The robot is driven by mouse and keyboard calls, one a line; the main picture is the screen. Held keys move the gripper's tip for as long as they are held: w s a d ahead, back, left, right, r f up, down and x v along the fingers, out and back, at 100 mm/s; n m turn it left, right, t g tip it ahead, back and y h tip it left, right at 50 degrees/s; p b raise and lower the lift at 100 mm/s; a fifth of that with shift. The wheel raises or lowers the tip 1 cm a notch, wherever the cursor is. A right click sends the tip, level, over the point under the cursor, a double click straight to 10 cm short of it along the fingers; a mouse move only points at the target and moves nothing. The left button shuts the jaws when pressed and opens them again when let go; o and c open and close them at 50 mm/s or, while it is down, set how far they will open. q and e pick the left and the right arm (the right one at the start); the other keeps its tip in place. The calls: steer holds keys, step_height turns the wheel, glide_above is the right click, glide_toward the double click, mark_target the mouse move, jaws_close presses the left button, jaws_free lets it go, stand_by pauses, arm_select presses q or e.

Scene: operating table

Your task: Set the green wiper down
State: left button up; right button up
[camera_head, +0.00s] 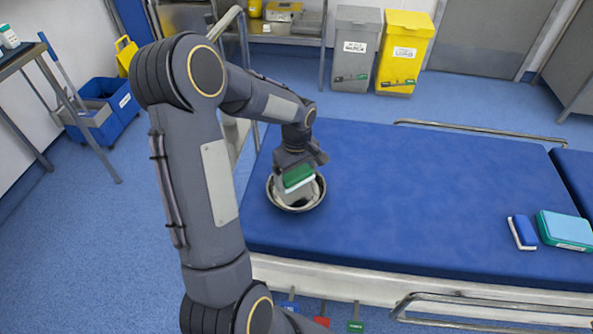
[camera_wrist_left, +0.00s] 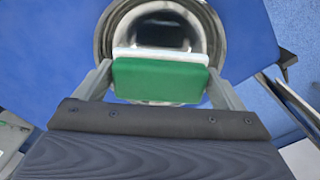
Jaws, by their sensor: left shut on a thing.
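The green wiper (camera_head: 298,176) has a green block top and a white layer under it. My left gripper (camera_head: 297,182) is shut on it, and the wiper is over or at the round metal bowl (camera_head: 299,207) on the blue operating table (camera_head: 420,200). In the left wrist view the wiper (camera_wrist_left: 160,80) sits between the two grey fingers of my left gripper (camera_wrist_left: 162,85), in front of the bowl (camera_wrist_left: 107,35). I cannot tell whether the wiper touches the bowl. My right gripper is not in view.
A blue wiper (camera_head: 522,232) and a teal box (camera_head: 565,230) lie at the right end of the table. A metal rail (camera_head: 480,132) runs along the far edge. The middle of the table is clear. Grey (camera_head: 356,48) and yellow (camera_head: 404,52) bins stand behind.

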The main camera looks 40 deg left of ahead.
arm_select(q)
steer(key=b, duration=0.3)
glide_above(297, 196)
steer(key=shift+f, duration=2.2)
steer(key=o, duration=0.7)
step_height(297, 196, up, 7)
steer(key=p, duration=0.5)
steer(key=shift+r+p, duration=0.15)
steer(key=shift+p, duration=0.25)
